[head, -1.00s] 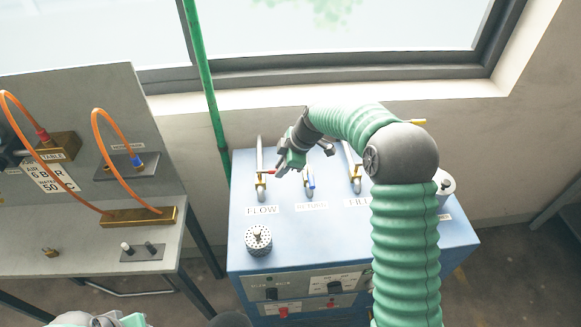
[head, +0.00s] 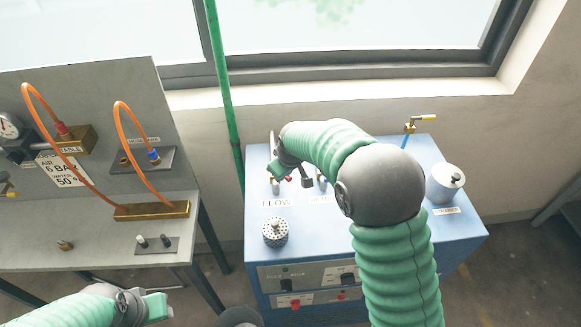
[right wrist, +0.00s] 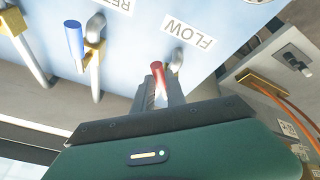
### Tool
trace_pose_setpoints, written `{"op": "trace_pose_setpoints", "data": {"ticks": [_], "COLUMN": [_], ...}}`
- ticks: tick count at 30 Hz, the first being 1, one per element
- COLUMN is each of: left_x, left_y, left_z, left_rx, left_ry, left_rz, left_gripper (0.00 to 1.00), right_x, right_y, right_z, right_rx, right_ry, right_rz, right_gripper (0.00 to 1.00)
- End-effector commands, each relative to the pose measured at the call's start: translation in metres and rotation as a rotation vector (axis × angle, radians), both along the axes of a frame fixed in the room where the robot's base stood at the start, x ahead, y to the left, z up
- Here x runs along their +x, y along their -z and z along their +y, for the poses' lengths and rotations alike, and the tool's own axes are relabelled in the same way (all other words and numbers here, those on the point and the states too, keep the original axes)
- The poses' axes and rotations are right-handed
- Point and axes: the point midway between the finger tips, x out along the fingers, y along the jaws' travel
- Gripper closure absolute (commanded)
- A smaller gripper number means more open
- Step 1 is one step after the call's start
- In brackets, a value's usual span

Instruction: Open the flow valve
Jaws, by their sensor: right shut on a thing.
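The flow valve stands behind the FLOW label (head: 277,203) on the blue cabinet. Its red handle (right wrist: 157,72) comes out from between the fingers of my right gripper (right wrist: 162,98) in the right wrist view. The right gripper is shut on this handle. In the head view the right gripper (head: 284,174) is over the valve and hides much of it; a little red (head: 288,179) shows. The blue-handled return valve (right wrist: 74,40) is beside it. My left gripper (head: 155,306) is low at the left, away from the cabinet; its fingers are unclear.
The blue cabinet (head: 258,235) also carries a perforated cap (head: 275,232), a white lidded pot (head: 445,182) and a yellow-handled valve (head: 420,118). A grey bench (head: 60,225) with orange hoses (head: 120,125) stands at left. A green pipe (head: 222,90) runs behind.

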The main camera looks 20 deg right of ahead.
Motion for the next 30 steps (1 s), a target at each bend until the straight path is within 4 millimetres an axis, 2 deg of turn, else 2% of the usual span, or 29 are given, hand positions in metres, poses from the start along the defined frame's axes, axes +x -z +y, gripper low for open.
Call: {"op": "trace_pose_setpoints", "data": {"ticks": [15,22,30], "left_x": [0.0,0.0,0.0], "left_y": [-0.022,-0.026,-0.028], "left_z": [0.0,0.0,0.0], "left_rx": [0.0,0.0,0.0], "left_ry": [0.0,0.0,0.0], "left_rz": [0.0,0.0,0.0], "left_gripper": [0.64,0.64,0.64], "right_x": [-0.004,-0.004,-0.004], "right_y": [0.003,0.005,0.007], "right_z": [0.027,0.032,0.036], "right_rx": [-0.002,-0.003,-0.001], "right_ry": [0.442,0.562,0.621], "right_rz": [0.014,0.019,0.022], "right_gripper": [1.0,1.0,1.0]}}
